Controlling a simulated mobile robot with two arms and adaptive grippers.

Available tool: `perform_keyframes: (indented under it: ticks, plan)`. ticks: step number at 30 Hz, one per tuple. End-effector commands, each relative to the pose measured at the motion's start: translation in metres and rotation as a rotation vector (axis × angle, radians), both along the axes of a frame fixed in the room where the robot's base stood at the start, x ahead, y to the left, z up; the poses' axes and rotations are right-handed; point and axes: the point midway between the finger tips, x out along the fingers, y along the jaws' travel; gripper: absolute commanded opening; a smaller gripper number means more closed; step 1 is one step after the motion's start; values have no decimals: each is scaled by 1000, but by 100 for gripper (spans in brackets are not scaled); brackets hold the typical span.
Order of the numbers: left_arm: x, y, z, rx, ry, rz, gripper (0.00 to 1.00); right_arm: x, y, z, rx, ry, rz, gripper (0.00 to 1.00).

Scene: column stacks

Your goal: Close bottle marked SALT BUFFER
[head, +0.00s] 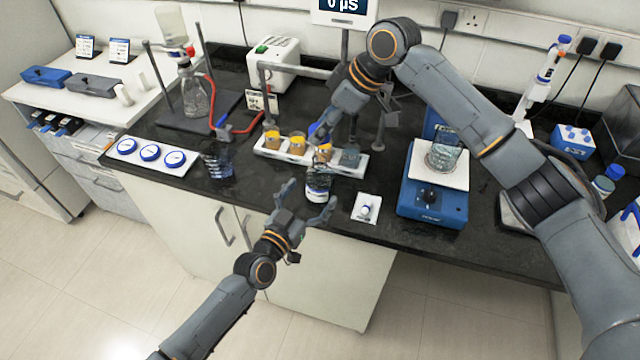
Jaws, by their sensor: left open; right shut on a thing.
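A bottle (318,184) with a white label stands near the front edge of the black bench. Its lettering is too small to read, and its top is partly hidden. My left gripper (308,203) is open, its fingers spread at the front of the bottle; I cannot tell whether they touch it.
A white rack (267,153) of beakers stands just behind the bottle. A small white tray (361,217) holds a small item to its right, beside a blue balance (428,203). A glass beaker (218,162) and a white tray of blue-rimmed discs (150,152) are left.

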Motion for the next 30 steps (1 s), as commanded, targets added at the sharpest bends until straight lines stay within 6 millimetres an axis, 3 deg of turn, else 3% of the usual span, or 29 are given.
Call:
perform_keyframes:
  ticks: [7,20,30]
  plan:
    - [27,-16,0,1,0,-1,91,0,0,0,0,0,0,29]
    - [33,-19,0,0,1,0,89,0,0,0,0,0,0,29]
    - [33,-18,0,0,1,0,20,0,0,0,0,0,0,29]
